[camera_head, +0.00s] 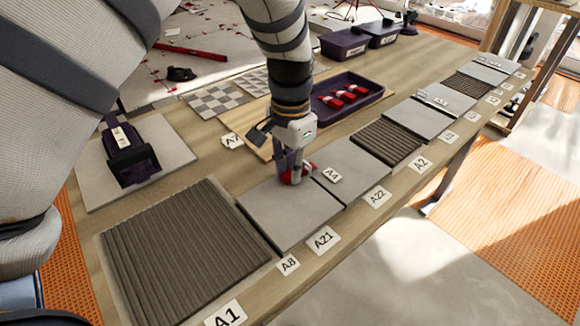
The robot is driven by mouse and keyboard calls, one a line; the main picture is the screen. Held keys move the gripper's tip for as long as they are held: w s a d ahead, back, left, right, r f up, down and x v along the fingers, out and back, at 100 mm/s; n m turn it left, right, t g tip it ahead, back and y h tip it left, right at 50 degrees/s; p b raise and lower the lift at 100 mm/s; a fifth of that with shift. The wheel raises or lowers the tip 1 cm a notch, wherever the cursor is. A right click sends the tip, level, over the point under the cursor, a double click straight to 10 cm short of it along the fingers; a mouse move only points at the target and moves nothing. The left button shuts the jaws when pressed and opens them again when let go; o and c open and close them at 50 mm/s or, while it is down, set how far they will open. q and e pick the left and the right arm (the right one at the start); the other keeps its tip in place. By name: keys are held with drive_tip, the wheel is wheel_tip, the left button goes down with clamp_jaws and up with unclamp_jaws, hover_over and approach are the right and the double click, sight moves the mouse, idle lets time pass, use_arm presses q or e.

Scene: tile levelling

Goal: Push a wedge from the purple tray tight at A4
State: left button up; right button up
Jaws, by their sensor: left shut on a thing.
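My left gripper (296,178) is shut on a red wedge (287,178), just left of the A4 label (332,175) and low over the joint between two grey tiles. The fingers hide part of the wedge, and I cannot tell whether it is inside the joint or touching the tiles. The near tile (290,215) lies behind the A21 label, and the far tile (350,165) behind the A22 label. The purple tray (376,91) stands behind the tile row with several red wedges (338,97) in it. My right gripper is not in view.
A purple device (130,150) stands on a grey slab at the left. Brown ridged beds (180,245) lie at A1 and near A2 (388,140). Labels line the table's front edge.

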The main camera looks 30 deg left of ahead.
use_arm(q)
drive_tip(key=shift+w+r, duration=0.1)
drive_tip(key=o, duration=0.9)
drive_tip(key=shift+c, duration=0.2)
wheel_tip(320, 180, up, 12)
